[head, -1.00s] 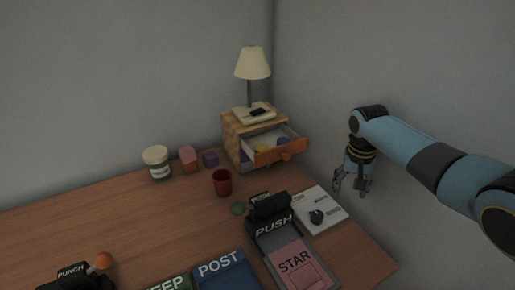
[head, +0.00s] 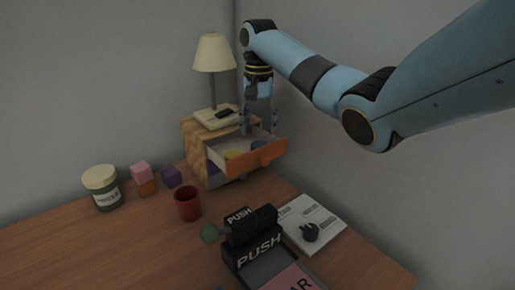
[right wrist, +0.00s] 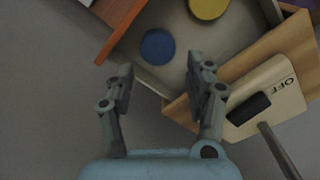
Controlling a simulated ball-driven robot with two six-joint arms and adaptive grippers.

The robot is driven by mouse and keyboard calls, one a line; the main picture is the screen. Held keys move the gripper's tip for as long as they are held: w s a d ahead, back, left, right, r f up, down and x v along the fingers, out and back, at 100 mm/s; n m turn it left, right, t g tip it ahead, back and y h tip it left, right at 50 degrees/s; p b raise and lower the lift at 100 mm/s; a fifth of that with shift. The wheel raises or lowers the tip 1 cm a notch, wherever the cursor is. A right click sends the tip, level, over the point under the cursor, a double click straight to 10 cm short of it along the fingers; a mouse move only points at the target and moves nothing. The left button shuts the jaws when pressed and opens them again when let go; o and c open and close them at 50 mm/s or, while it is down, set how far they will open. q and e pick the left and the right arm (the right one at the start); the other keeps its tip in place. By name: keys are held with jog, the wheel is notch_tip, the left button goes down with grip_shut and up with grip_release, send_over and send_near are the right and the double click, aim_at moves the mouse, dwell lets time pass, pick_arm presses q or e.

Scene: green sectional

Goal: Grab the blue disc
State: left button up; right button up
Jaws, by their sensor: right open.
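The blue disc (right wrist: 157,46) lies flat on the floor of the open drawer (head: 223,165). In the head view, a small part of the blue disc (head: 258,145) shows behind the drawer's orange front. My right gripper (head: 258,125) points down above the drawer, open and empty. In the right wrist view, the disc appears just beyond and between the right gripper's fingertips (right wrist: 158,72), apart from them. My left gripper is not in view.
A yellow disc (right wrist: 208,6) lies in the same drawer. A lamp (head: 213,55) and its base stand on the wooden cabinet (head: 195,138), close beside my gripper. A red cup (head: 187,204) and black PUSH devices (head: 255,250) stand on the table in front.

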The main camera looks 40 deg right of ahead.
aim_at(259, 144)
jog(key=f, duration=0.4)
jog(key=shift+s+a+f, duration=0.15)
jog(key=shift+s+f, duration=0.15)
jog(key=shift+f, duration=0.1)
jog(key=shift+c, duration=0.2)
jog(key=c, duration=0.5)
jog(key=shift+c, duration=0.2)
